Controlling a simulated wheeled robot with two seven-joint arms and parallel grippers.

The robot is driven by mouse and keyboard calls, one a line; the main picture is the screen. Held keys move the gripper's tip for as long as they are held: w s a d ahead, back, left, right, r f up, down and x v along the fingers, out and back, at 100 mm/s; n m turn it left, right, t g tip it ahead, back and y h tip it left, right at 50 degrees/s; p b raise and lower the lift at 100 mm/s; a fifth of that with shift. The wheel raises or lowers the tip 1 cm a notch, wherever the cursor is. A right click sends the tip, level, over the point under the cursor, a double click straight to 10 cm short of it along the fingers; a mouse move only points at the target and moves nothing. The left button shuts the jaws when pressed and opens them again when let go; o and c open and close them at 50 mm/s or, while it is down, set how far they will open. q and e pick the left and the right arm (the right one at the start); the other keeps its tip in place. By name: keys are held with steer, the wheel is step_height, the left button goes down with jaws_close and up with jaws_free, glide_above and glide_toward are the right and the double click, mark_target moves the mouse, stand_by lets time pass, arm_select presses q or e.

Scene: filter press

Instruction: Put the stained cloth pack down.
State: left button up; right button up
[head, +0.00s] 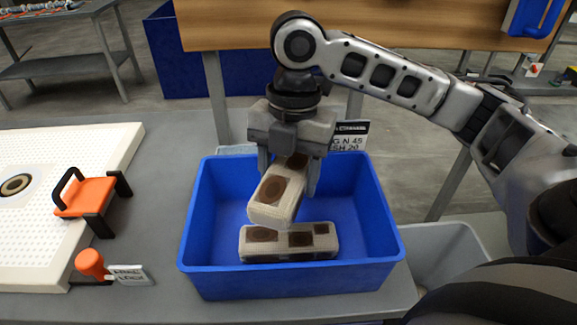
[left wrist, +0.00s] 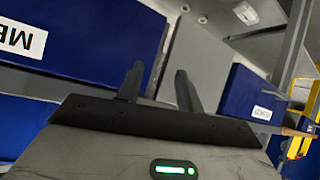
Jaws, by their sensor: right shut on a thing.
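A stained cloth pack (head: 275,197), beige with brown patches, is held in my right gripper (head: 288,180) above the blue bin. The gripper points down with its fingers shut on the pack's far part. A second stained cloth pack (head: 290,243) lies inside the blue bin (head: 345,276), just below and in front of the held one; I cannot tell if the two touch. My left gripper shows only in the left wrist view (left wrist: 160,85), where its two fingers stand apart with nothing between them.
A grey bin (head: 440,250) stands right of the blue bin. On the left are a white perforated plate (head: 100,150), an orange handled piece (head: 85,196) and an orange knob (head: 90,263) with a tag. A label card (head: 350,135) stands behind the blue bin.

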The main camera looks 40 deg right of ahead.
mark_target(293, 159)
steer(key=o, duration=1.1)
step_height(293, 159, up, 13)
steer(key=w+d+p, duration=0.1)
steer(key=p, duration=0.2)
steer(key=shift+d, duration=0.2)
